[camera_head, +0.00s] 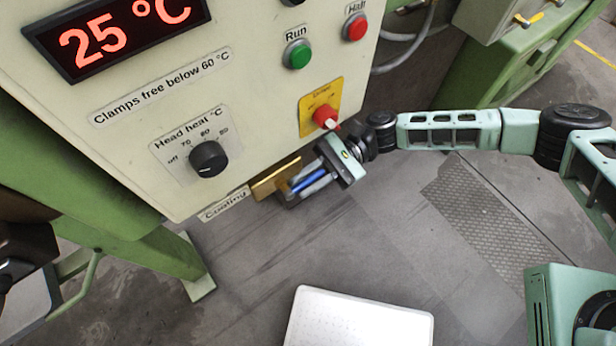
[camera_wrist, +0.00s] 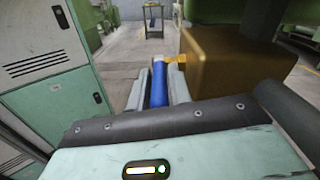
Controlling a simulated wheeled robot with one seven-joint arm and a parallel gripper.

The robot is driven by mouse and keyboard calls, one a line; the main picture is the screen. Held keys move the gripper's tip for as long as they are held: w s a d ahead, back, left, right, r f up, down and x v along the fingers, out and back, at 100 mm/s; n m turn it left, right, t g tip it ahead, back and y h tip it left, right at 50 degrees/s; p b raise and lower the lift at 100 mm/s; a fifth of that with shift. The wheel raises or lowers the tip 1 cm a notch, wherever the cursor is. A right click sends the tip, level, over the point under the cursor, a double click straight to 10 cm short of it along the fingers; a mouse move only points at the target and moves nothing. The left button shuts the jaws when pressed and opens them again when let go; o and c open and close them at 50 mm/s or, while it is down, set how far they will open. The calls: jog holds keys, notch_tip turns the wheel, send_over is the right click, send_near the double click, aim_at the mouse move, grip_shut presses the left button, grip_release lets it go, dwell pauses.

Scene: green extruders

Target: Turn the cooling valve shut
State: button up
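The cooling valve shows as a brass body (camera_head: 276,178) under the lower edge of the control panel, beside a partly hidden label that seems to read "Cooling". Its blue lever (camera_head: 308,181) extends from the brass toward my gripper (camera_head: 300,188). In the wrist view the blue lever (camera_wrist: 158,84) lies lengthwise between the two grey fingers of my gripper (camera_wrist: 158,80) and fills the gap between them. A bit of yellow brass (camera_wrist: 176,63) shows by the right fingertip. The joint between lever and valve body is mostly hidden.
The panel (camera_head: 250,110) stands just above my gripper, with a red rotary switch (camera_head: 325,117) close to my wrist and a black heat knob (camera_head: 208,158) to the left. A brown block (camera_wrist: 235,65) is close on the right in the wrist view.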

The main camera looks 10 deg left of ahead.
grip_shut()
jog(key=shift+r+t+h+p, duration=0.5)
jog(key=shift+r+h+p, duration=0.1)
jog(key=shift+p, duration=0.5)
jog(key=shift+r+t+h+p, duration=0.1)
jog(key=shift+t+h+p, duration=0.4)
jog(key=shift+t+p, duration=0.15)
jog(key=shift+o, duration=1.2)
grip_release()
